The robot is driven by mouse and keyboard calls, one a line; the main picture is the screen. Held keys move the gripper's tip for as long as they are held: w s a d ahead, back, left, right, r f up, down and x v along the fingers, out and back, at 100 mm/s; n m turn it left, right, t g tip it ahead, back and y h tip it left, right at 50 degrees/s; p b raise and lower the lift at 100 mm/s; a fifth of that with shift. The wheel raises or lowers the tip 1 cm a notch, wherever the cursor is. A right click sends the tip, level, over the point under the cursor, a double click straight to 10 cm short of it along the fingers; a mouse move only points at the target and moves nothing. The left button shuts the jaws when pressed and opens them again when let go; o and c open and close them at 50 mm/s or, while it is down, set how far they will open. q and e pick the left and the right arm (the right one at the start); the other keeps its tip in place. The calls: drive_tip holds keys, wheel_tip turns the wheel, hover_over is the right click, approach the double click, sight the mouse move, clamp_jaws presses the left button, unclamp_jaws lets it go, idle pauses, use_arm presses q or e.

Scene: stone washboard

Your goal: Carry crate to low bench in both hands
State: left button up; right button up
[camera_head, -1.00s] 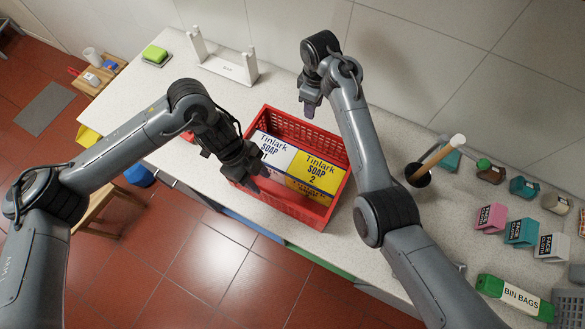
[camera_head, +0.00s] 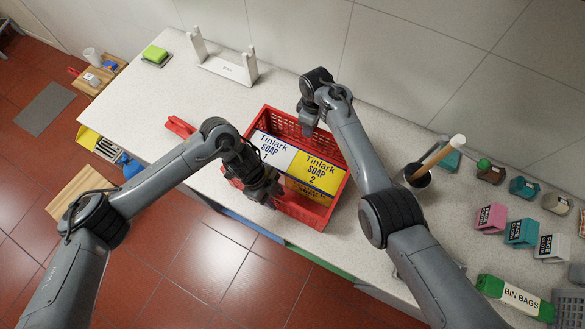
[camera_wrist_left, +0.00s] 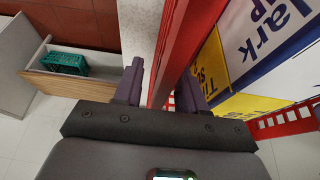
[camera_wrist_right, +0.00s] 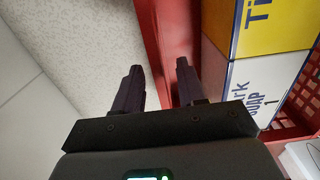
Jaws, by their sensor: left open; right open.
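The red crate (camera_head: 304,210) stands on the counter. It holds a white Tinlark Soap 1 box (camera_head: 270,147) and a yellow Tinlark Soap 2 box (camera_head: 316,172). My left gripper (camera_head: 266,197) is open at the crate's front wall; in the left wrist view its fingers (camera_wrist_left: 163,88) are on either side of the red wall (camera_wrist_left: 184,45). My right gripper (camera_head: 307,126) is open at the back wall; in the right wrist view its fingers (camera_wrist_right: 158,88) are on either side of the red wall (camera_wrist_right: 168,40). A low wooden surface (camera_head: 82,195), possibly the bench, stands below the counter at left, partly behind my left arm.
A white rack (camera_head: 225,68) and green soap (camera_head: 154,54) are at the back left. A black pot with a wooden handle (camera_head: 418,176), several small boxes and a bin bags pack (camera_head: 515,298) lie to the right. A red object (camera_head: 180,127) lies left of the crate.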

use_arm(q)
drive_tip(key=shift+d+f, duration=0.1)
drive_tip(key=shift+f, duration=0.1)
use_arm(e)
drive_tip(key=shift+f, duration=0.2)
use_arm(q)
drive_tip(key=shift+c, duration=0.4)
use_arm(e)
drive_tip(key=shift+c, duration=0.4)
use_arm(q)
clamp_jaws()
use_arm(e)
clamp_jaws()
use_arm(q)
drive_tip(key=shift+r, duration=0.1)
use_arm(e)
drive_tip(key=shift+r, duration=0.15)
